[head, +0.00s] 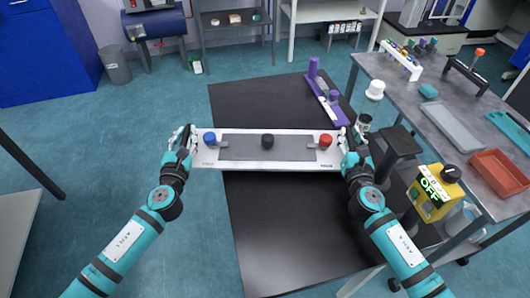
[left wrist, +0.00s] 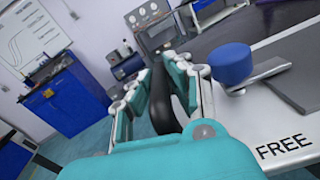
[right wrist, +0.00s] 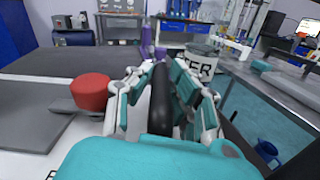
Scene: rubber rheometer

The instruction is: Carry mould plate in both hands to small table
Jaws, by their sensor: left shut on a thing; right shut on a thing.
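The mould plate (head: 210,157) is a long white plate with a grey middle, a blue knob at left, a black knob at centre and a red knob at right. It looks level in the head view. My left gripper (head: 190,138) is shut on the black handle (left wrist: 160,100) at its blue-knob end. My right gripper (head: 347,138) is shut on the black handle (right wrist: 161,100) at its red-knob end. A dark-topped table (head: 285,235) lies under most of the plate; the left end sticks out past its edge. The gap beneath the plate cannot be judged.
A purple bar-shaped thing (head: 327,102) lies at the table's far right. A grey bench (head: 405,95) with trays and a yellow box marked OFF (head: 432,195) stands close to my right arm. Another table edge (head: 18,215) shows at left. The blue floor between is clear.

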